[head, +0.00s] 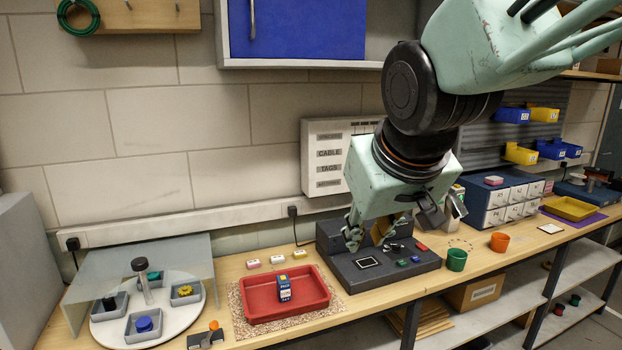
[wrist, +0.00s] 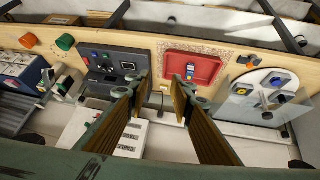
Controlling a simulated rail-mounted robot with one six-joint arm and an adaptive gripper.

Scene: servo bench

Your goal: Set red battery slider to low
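A dark grey console (head: 345,277) stands on the bench below my arm. On its top are a small white-framed screen (head: 367,263), a red part (head: 421,246) and green and blue parts. A blue block (head: 284,288) with white labels stands in a red tray (head: 262,316) left of the console. I cannot make out a red battery slider or its setting. My gripper (head: 388,232) is over the back of the console, its fingers apart and empty. The wrist view shows the spread fingers (wrist: 162,92) between the console (wrist: 139,58) and the red tray (wrist: 214,62). The arm hides part of the console.
A green cup (head: 456,260) and an orange cup (head: 499,242) stand right of the console. Pink, white and yellow blocks lie behind the tray.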

